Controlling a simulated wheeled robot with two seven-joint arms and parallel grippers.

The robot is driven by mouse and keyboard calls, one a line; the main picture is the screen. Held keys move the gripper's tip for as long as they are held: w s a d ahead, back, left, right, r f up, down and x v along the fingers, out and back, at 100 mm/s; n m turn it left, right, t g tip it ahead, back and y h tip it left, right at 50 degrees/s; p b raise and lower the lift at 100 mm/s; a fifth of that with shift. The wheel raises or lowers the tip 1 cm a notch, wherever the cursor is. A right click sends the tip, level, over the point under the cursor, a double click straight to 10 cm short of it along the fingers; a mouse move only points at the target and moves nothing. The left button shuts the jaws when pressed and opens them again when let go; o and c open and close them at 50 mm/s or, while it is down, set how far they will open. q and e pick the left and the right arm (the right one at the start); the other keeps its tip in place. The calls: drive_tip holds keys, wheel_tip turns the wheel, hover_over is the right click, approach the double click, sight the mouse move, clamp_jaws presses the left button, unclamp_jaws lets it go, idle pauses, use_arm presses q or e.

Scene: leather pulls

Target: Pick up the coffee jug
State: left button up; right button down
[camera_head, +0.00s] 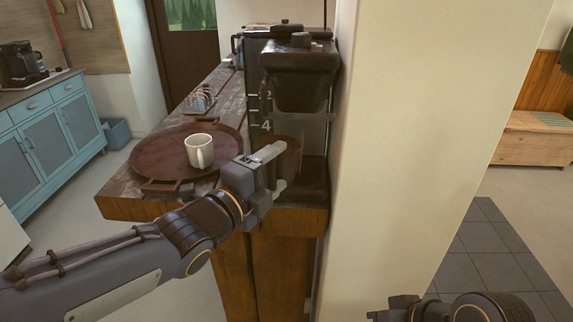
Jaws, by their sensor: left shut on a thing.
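The coffee jug (292,153) is a brownish, see-through vessel low in the dark coffee machine (302,75), near the front end of the wooden counter. My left gripper (276,166) reaches in from the left and is shut on the jug, its fingers in front of the jug's near side. The fingers hide part of the jug, and I cannot tell whether it is lifted off the machine's base. My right gripper (380,314) is at the bottom edge, away from the counter and mostly cut off, so its opening does not show.
A round brown tray (158,158) with a white mug (199,151) lies left of the machine. A metal rack (199,101) stands behind it. A pale wall (400,140) rises close on the machine's right. The floor left of the counter is open.

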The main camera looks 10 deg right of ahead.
use_arm(q)
drive_tip(key=b+v, duration=0.1)
drive_tip(key=v, duration=0.8)
drive_tip(key=shift+s+a+r, duration=0.15)
drive_tip(key=shift+a, duration=0.05)
idle(0.3)
idle(0.5)
